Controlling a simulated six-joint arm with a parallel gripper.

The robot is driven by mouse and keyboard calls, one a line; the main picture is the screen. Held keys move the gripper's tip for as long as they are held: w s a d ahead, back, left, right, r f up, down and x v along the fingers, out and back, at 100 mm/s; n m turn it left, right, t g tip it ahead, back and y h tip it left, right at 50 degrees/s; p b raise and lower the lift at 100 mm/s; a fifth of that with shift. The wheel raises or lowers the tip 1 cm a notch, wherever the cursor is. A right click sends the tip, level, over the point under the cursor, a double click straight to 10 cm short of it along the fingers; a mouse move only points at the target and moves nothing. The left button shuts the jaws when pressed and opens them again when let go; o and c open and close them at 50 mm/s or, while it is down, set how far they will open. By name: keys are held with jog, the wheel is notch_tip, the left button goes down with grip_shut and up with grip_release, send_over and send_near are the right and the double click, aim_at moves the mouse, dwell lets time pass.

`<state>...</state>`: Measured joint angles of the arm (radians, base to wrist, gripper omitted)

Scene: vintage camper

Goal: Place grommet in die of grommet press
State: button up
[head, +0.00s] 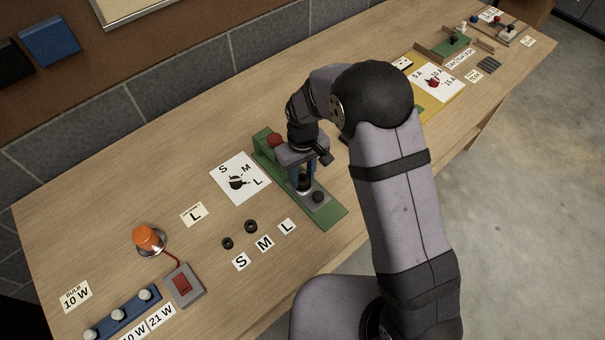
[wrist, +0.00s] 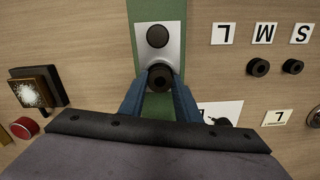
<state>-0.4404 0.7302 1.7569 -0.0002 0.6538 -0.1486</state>
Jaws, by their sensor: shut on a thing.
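My gripper (head: 305,187) is shut on a black grommet (wrist: 160,77), which shows between the blue fingers in the wrist view. The gripper is over the green grommet press (head: 330,216). The press has a grey metal plate (wrist: 175,47) with a round black die (head: 318,197) on it, also seen in the wrist view (wrist: 157,36). The held grommet is beside the die, on the side toward my wrist, and not over it. Its height above the plate is hard to tell. Two more black grommets (head: 228,243) (head: 250,227) lie on the bench by the S and M labels.
A card marked L (head: 194,214) and a white S-M-L dial card (head: 240,178) lie left of the press. A red knob (head: 275,140) is at its rear. An orange lamp (head: 149,239) and red switch box (head: 183,285) stand further left.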

jog(key=shift+f, duration=0.1)
jog(key=shift+f+b, duration=0.3)
jog(key=shift+f, duration=0.05)
jog(key=shift+s+f, duration=0.1)
jog(key=shift+f, duration=0.05)
